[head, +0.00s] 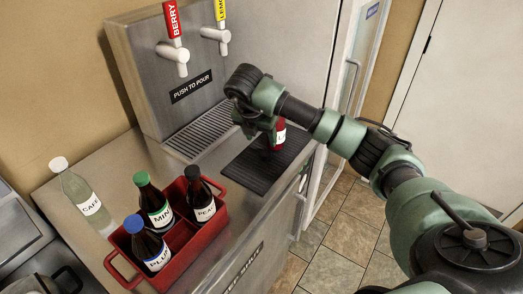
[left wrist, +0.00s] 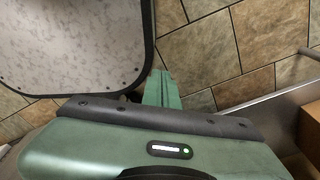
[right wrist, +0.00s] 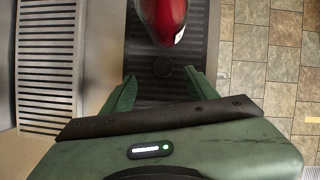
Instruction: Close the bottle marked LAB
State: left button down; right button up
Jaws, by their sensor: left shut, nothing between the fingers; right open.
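A red bottle (head: 279,134) with a white label stands on the black mat (head: 243,168). My right gripper hides much of it and I cannot read its label. It also shows in the right wrist view (right wrist: 163,18), cut off at the top edge. My right gripper (right wrist: 162,88) is open, its fingers apart and short of the bottle; in the head view it is over the mat (head: 260,128). A small dark disc (right wrist: 163,71) lies between the fingers in view; I cannot tell if it is a cap. My left gripper (left wrist: 160,88) is shut and empty. No LAB label is readable.
A red crate (head: 185,245) holds capped MIN (head: 155,208), PLUM (head: 147,247) and PEA (head: 201,204) bottles, labels partly visible. A white-capped CAFE bottle (head: 84,200) stands left. The dispenser (head: 207,85) with BERRY and LEMON taps stands behind a drip grille (head: 205,128).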

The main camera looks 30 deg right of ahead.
aim_at(265, 154)
jog(key=x, duration=0.2)
jog(key=shift+s+d+f+p, duration=0.1)
jog(key=shift+f+p, duration=0.2)
jog(key=shift+f, duration=0.05)
jog(key=f+p, duration=0.1)
jog(key=f, duration=0.1)
jog(key=d+f+p, duration=0.1)
jog(key=f, duration=0.1)
jog(key=shift+f, duration=0.55)
pick_arm(q)
jog(key=r, duration=0.1)
jog(key=s+r, duration=0.1)
jog(key=shift+s+r, duration=0.25)
jog(key=shift+r, duration=0.15)
pick_arm(e)
grip_shut()
